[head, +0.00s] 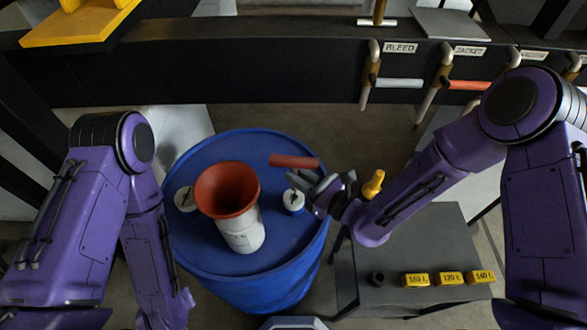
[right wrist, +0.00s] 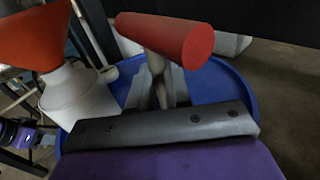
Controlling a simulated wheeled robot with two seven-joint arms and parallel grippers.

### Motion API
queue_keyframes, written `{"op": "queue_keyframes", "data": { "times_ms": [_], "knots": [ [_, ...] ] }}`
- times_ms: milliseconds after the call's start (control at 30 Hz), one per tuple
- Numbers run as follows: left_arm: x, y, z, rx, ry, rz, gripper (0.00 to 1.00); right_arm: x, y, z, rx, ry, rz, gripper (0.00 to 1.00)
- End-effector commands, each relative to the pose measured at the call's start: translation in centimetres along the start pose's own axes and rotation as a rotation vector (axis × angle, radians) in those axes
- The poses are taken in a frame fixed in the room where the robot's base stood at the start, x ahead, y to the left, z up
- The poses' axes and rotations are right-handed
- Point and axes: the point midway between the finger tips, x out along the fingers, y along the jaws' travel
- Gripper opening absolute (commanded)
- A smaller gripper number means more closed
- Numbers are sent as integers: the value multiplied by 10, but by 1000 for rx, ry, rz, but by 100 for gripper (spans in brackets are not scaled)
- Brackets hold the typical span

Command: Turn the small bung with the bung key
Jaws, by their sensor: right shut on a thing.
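The bung key has a red bar handle (head: 294,161) and a grey shaft. My right gripper (head: 311,186) is shut on the shaft, below the handle. In the right wrist view the red handle (right wrist: 165,38) stands above the jaws. A white round cap (head: 293,200) sits on the blue drum (head: 205,262), just below the key in the picture. Another white cap (head: 185,198) is at the drum's left. I cannot tell which is the small bung, nor whether the key's lower end touches a cap. My left gripper (head: 178,308) hangs low left of the drum; its jaws are unclear.
An orange funnel (head: 226,188) stands in a white container (head: 242,236) on the drum, between the caps. A grey table (head: 400,245) at right holds several yellow weight-marked blocks (head: 415,280). A dark beam with labelled valve handles (head: 398,83) crosses behind the drum.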

Motion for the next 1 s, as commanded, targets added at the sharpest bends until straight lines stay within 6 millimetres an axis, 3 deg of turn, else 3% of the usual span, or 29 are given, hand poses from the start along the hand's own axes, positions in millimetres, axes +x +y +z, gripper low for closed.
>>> {"op": "queue_keyframes", "data": {
  "times_ms": [367, 1000],
  "knots": [
    [-3, 0, -1, 0, 0, 0, 43, 0, 0, 2, -1, 1, 5, 0],
    [22, 2, 9, 0, 0, 0, 43, 2, 0, -32, -2, 1, 6, 0]
  ]
}}
